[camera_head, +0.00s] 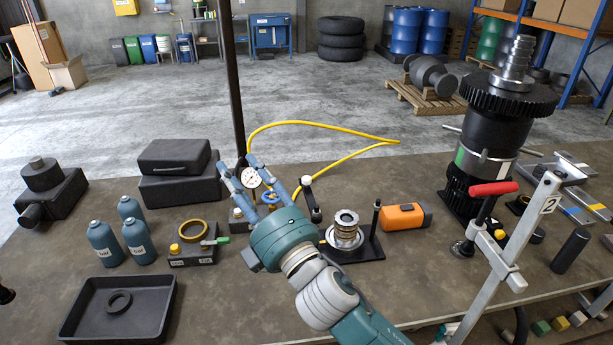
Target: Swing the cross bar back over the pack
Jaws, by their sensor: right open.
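The pack (345,229), a stack of metal rings, sits on a black base plate (368,247) at the middle of the bench. A dark post (376,213) stands at the plate's right side. At its left side stands a short black post (315,212), with what looks like the cross bar (299,191), a short light bar with a black end, turned off to the left. Nothing visible lies across the pack. My right gripper (238,164) is open, its blue fingers spread left of the bar, around or in front of a dial gauge (250,178); depth is unclear. My left gripper is not in view.
A tall gear assembly (497,130) and a red-handled clamp (494,189) stand on the right, with a grey bar labelled 2 (512,240). Blue bottles (104,244), black cases (180,190) and a tray (85,327) fill the left.

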